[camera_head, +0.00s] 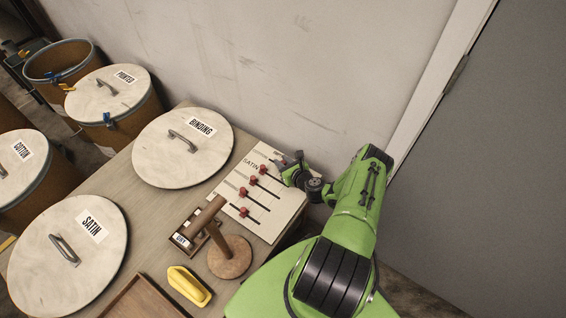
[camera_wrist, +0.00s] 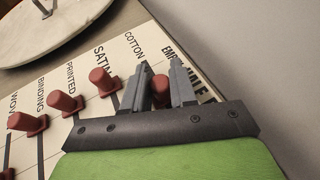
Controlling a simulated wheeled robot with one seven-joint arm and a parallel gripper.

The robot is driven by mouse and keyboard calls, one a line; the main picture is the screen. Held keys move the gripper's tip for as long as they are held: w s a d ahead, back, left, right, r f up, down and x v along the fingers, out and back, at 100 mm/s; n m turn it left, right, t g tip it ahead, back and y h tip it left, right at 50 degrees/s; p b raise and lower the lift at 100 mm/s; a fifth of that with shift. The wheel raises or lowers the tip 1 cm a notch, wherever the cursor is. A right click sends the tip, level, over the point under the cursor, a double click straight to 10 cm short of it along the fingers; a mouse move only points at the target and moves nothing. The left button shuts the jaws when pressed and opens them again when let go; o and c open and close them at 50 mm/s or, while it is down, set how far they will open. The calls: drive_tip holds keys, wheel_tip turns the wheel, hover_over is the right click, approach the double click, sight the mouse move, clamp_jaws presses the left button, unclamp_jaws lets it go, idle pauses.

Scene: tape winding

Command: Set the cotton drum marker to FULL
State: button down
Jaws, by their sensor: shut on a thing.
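The marker board (camera_head: 287,207) is a pale panel with several red markers in dark slots. In the wrist view its columns are lettered, among them BINDING, PRINTED, SATIN and COTTON, with EMPTY and HALF readable along the right edge. My gripper (camera_head: 291,171) is over the board's far end. In the wrist view my gripper (camera_wrist: 158,88) is shut on the red cotton marker (camera_wrist: 159,92), with a finger on each side. The slot beneath it is mostly hidden by the fingers. The cotton drum (camera_head: 50,187) stands at the left with its COTTON lid on.
BINDING (camera_head: 165,160) and SATIN (camera_head: 105,250) lids lie on the table. A wooden stand (camera_head: 229,259), a yellow object (camera_head: 188,286) and a wooden tray (camera_head: 140,299) are near the board. The wall (camera_head: 330,60) rises just behind the board. Neighbouring red markers stand close to my fingers.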

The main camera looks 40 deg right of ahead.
drive_tip(key=shift+s+d+f, duration=0.1)
drive_tip(key=shift+s+d, duration=0.2)
drive_tip(key=shift+s, duration=0.55)
drive_tip(key=shift+s+d+r, duration=0.1)
drive_tip(key=shift+s+d, duration=0.2)
drive_tip(key=shift+s, duration=0.55)
drive_tip(key=shift+s+d+f, duration=0.1)
drive_tip(key=shift+s+d, duration=0.2)
drive_tip(key=shift+s, duration=0.55)
drive_tip(key=c, duration=1)
unclamp_jaws()
drive_tip(key=shift+s, duration=0.1)
drive_tip(key=p+v, duration=0.4)
drive_tip(key=v, duration=1.1)
drive_tip(key=shift+s+p, duration=0.35)
drive_tip(key=shift+p, duration=0.05)
